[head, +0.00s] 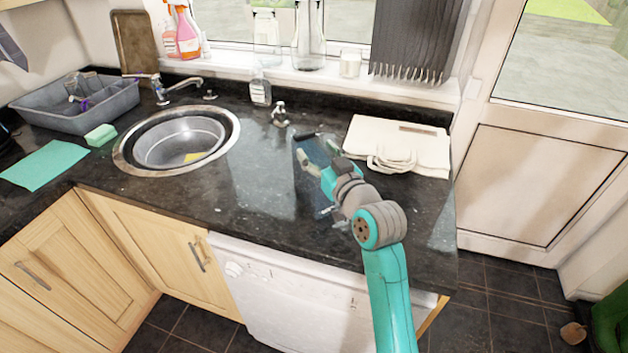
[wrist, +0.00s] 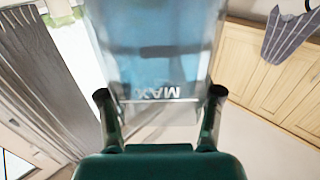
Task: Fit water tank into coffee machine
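The water tank is a clear, bluish container with a dark top edge; it shows in the head view (head: 314,150) over the counter's right half. In the wrist view the tank (wrist: 155,50) fills the upper middle, with an upside-down "MAX" mark. My gripper (head: 322,157) is shut on the tank, with one finger at each side; the wrist view shows both dark fingertips of my gripper (wrist: 160,95) against its edges. My arm partly hides the tank's lower part in the head view. I cannot make out a coffee machine in either view.
A sink (head: 180,142), a green sponge (head: 101,135) and a grey dish rack (head: 78,105) are on the left. A soap dispenser (head: 280,114) stands behind the tank. The counter (head: 250,185) between sink and gripper is clear.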

